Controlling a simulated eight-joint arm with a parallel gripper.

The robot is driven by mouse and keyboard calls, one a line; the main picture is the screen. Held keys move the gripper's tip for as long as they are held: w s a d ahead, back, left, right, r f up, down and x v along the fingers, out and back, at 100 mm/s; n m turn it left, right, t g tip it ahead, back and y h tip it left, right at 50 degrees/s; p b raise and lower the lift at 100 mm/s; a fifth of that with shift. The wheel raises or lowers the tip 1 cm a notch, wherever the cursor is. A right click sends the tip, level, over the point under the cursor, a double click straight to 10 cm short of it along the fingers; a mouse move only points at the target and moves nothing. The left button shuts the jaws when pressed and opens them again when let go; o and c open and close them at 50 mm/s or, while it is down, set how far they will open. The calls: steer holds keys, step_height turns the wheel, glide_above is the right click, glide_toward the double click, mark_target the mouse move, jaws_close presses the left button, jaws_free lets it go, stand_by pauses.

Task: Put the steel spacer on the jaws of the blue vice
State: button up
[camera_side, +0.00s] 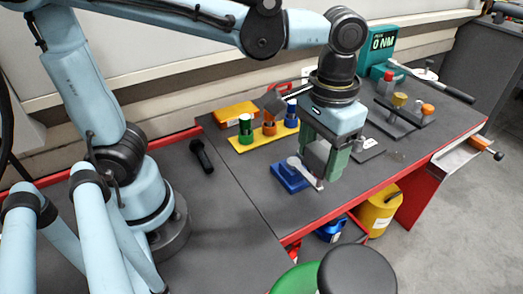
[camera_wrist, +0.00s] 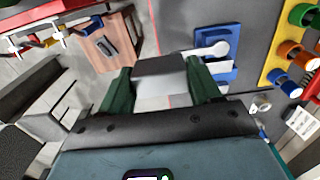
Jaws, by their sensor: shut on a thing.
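My gripper (camera_side: 330,158) has green fingers shut on the steel spacer (camera_side: 318,153), a grey block. In the wrist view, the spacer (camera_wrist: 160,68) sits between the two fingertips (camera_wrist: 160,85). The blue vice (camera_side: 288,179) stands on the grey bench, below and left of my gripper in the side view, with a light metal handle on its right. The vice also shows in the wrist view (camera_wrist: 208,38), to the right of the spacer and apart from it in the picture. My gripper hides part of the bench behind it. The exact height of the spacer above the bench is hard to tell.
A yellow rack (camera_side: 244,146) with green, orange and blue cylinders stands behind the vice. A black tool (camera_side: 201,155) lies to the left. A teal meter (camera_side: 379,52) and a dark stand (camera_side: 398,123) are at the back right. A red edge (camera_side: 395,175) bounds the bench.

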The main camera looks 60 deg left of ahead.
steer(key=w, duration=0.1)
steer(key=w+a, duration=0.1)
steer(key=w, duration=0.2)
steer(key=shift+a+r, duration=0.3)
steer(key=shift+a, duration=0.05)
steer(key=shift+w+a+f, duration=0.1)
steer(key=shift+w+a, duration=0.15)
steer(key=shift+w, duration=0.05)
steer(key=w+a+f, duration=0.2)
steer(key=a, duration=0.1)
steer(key=w+a+f, duration=0.2)
steer(key=a, duration=0.1)
steer(key=w+a+f, duration=0.2)
steer(key=a, duration=0.1)
steer(key=shift+f, duration=0.25)
steer(key=shift+w+a+f, duration=0.15)
steer(key=shift+a+f, duration=0.05)
steer(key=shift+f, duration=1.95)
steer(key=shift+f, duration=0.15)
steer(key=o, duration=1.5)
steer(key=shift+c, duration=0.2)
